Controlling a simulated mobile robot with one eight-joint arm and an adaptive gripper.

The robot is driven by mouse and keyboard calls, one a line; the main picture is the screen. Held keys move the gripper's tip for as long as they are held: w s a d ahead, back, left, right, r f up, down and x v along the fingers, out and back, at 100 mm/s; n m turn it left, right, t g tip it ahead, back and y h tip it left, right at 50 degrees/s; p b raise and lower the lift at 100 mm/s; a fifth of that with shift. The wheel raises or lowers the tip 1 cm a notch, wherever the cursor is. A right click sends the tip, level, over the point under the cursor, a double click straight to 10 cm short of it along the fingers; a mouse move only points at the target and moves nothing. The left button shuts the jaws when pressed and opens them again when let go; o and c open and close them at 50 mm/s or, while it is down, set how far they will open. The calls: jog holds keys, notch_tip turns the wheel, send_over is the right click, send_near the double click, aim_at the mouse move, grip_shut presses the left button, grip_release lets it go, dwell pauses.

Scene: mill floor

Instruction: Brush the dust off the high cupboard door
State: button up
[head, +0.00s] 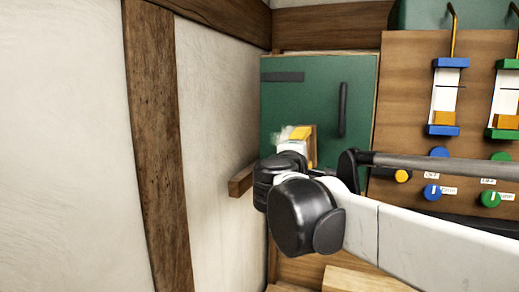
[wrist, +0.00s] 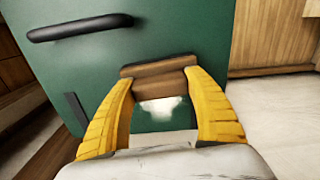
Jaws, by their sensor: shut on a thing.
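The green cupboard door (head: 305,100) has a dark upright handle (head: 343,110) on its right half. My gripper (head: 301,134) is in front of the door's lower part, its yellow fingers shut on a brown wooden brush (wrist: 158,68). In the wrist view, the brush lies across between the fingertips of my gripper (wrist: 160,78), close against the green door (wrist: 180,35); its bristles are hidden, and I cannot tell whether it touches. A pale dust patch (wrist: 162,108) shows on the door between the fingers. In the head view, pale dust (head: 284,133) shows just left of the fingers.
A white wall with a dark timber post (head: 155,140) stands left of the door. A short wooden beam end (head: 241,181) juts out beside the door's lower left. To the right, a wooden panel (head: 405,90) carries gauges (head: 447,97) and coloured knobs (head: 432,192).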

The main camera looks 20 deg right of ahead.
jog(key=shift+r, duration=0.4)
jog(key=shift+w+a+b, duration=0.15)
jog(key=shift+w+a, duration=0.9)
jog(key=shift+a, duration=0.4)
jog(key=shift+w+a+b, duration=0.2)
jog(key=shift+w+a, duration=0.9)
jog(key=shift+a, duration=0.4)
jog(key=shift+w+a+b, duration=0.15)
jog(key=shift+w+a, duration=0.9)
jog(key=shift+a, duration=0.4)
jog(key=shift+s+d+r+p, duration=0.15)
jog(key=shift+r+p, duration=0.4)
jog(key=shift+r, duration=0.15)
jog(key=shift+s+d+p, duration=0.1)
jog(key=shift+s+d, duration=0.95)
jog(key=shift+d, duration=0.4)
jog(key=shift+s+d+p, duration=0.15)
jog(key=shift+s+d, duration=0.9)
jog(key=shift+d, duration=0.45)
jog(key=shift+s+d+p, duration=0.1)
jog(key=shift+s+d, duration=0.95)
jog(key=shift+d, duration=0.4)
jog(key=shift+a, duration=0.2)
jog(key=shift+p+v, duration=0.5)
jog(key=shift+v, duration=2.4)
